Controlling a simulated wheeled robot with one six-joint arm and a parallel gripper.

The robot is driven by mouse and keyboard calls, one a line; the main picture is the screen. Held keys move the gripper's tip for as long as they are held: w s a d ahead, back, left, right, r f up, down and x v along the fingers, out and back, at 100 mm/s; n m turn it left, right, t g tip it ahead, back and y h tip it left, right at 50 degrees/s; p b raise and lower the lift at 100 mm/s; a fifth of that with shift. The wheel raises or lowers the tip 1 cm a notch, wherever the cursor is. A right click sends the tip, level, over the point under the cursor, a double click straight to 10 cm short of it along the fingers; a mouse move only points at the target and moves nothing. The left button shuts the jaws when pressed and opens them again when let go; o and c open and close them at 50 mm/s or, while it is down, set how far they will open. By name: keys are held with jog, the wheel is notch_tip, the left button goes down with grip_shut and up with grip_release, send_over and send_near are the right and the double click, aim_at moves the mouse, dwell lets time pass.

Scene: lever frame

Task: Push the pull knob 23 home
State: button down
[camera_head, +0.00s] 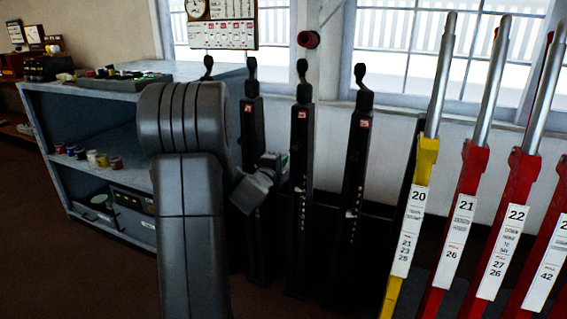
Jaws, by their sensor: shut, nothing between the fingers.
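Several black posts with dark knobs on top stand in a row below the window. The left post's knob (251,69), the middle post's knob (302,70) and the right post's knob (360,74) stick up above small red number plates. The plates are too small to read surely, so I cannot tell which knob is 23. Another knob (208,66) shows farther left, its post hidden by my arm. My gripper (276,162) is shut and empty, in front of the left and middle posts, well below their knobs. I cannot tell whether it touches a post.
Yellow lever 20 (418,190) and red levers 21 (464,205) and 22 (511,220) stand close together on the right. A grey shelf unit (95,120) with small jars is on the left. A red round fitting (308,39) is on the wall.

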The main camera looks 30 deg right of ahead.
jog(key=v, duration=0.8)
jog(key=shift+s+a+p, duration=0.3)
jog(key=shift+p, duration=0.05)
